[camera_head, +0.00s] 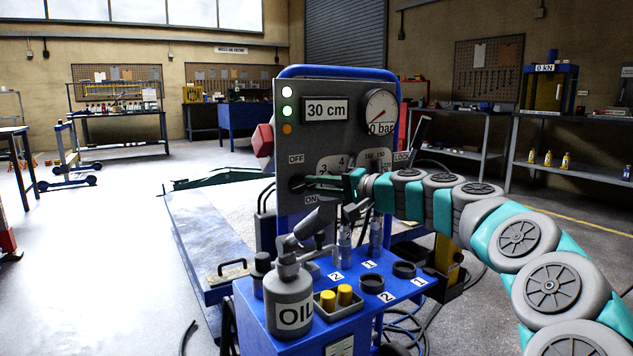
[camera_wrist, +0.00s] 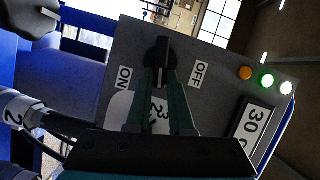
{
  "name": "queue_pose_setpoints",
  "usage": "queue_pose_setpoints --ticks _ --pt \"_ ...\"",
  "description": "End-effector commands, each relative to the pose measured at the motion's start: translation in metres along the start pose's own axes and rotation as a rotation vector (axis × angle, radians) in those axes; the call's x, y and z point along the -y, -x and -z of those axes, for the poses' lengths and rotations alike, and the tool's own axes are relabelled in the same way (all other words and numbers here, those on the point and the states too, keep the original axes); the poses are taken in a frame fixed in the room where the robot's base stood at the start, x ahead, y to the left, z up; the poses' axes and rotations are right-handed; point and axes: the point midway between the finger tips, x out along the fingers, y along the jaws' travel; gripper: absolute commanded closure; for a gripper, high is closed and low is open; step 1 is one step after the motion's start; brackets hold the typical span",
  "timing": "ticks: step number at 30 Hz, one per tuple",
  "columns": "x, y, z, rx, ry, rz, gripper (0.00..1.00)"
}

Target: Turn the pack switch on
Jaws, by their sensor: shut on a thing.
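The pack switch (camera_head: 297,184) is a dark rotary knob on the grey control panel (camera_head: 345,140), with an OFF label above it and an ON label below it. In the wrist view the switch (camera_wrist: 161,52) sits between ON on the left and OFF on the right, its grip bar lying roughly midway between them. My gripper (camera_head: 310,184) reaches in from the right at the panel face. In the wrist view my gripper (camera_wrist: 162,78) has its two dark green fingers closed together on the knob's bar. The fingertips partly hide the knob.
The panel shows a 30 cm display (camera_head: 326,109), a dial gauge (camera_head: 380,112) labelled 0 bar, and white, green and orange lamps. Below it, a blue cart top (camera_head: 345,325) carries an OIL can (camera_head: 289,300), hose couplings and yellow caps. Open floor lies to the left.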

Motion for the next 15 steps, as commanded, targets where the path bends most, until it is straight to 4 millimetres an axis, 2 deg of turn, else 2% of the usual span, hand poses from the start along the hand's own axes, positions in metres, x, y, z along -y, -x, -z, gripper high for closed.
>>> queue_pose_setpoints --ticks 6,15 --pt "-0.0033 0.0001 0.0003 -0.001 -0.122 0.051 1.00" --pt "-0.0062 0.0006 0.0012 -0.004 -0.202 0.084 1.00"
